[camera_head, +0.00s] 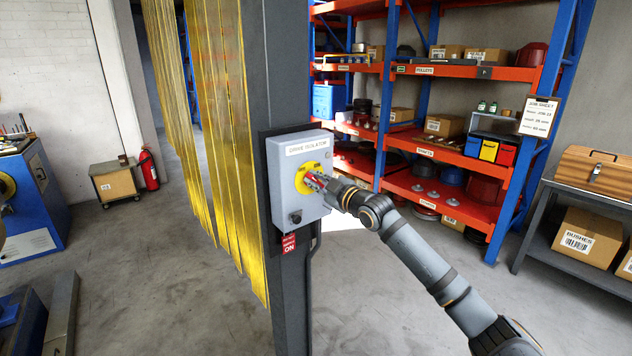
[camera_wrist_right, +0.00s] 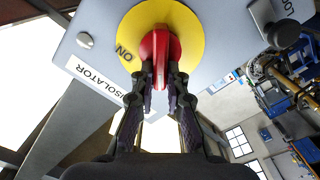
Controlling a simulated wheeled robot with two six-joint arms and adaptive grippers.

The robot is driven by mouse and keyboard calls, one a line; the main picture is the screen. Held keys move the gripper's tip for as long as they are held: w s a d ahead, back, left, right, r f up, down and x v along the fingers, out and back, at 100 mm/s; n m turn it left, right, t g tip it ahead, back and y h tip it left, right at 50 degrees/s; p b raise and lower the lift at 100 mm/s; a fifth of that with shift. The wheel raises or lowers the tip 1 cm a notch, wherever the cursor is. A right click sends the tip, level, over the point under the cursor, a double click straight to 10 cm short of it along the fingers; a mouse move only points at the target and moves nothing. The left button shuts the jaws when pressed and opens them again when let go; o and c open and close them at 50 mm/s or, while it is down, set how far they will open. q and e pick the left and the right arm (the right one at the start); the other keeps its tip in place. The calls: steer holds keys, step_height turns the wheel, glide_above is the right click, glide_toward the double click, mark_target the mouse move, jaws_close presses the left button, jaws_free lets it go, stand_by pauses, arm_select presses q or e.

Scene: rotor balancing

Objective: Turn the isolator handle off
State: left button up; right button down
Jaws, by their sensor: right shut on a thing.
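The grey drive isolator box (camera_head: 288,203) is mounted on a dark steel column. Its red handle (camera_wrist_right: 160,48) sits on a yellow round plate (camera_wrist_right: 190,25), which also shows in the head view (camera_head: 300,182). The word ON shows on the plate to the left of the handle in the wrist view. My right gripper (camera_head: 322,184) is at the box's front face. In the wrist view its two fingers (camera_wrist_right: 160,84) are shut on the sides of the red handle's grip. Any OFF mark is not readable. My left gripper is not in view.
Yellow strip curtains (camera_head: 225,130) hang to the left. Shelving with orange shelves (camera_head: 450,71) stands behind. The floor in front of the column is clear.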

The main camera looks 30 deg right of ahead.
mark_target(287, 153)
steer(key=shift+f, duration=0.1)
stand_by(0.5)
steer(key=c, duration=1.4)
jaws_free()
steer(key=shift+o, duration=0.2)
step_height(287, 153, up, 10)
steer(key=shift+r, duration=0.1)
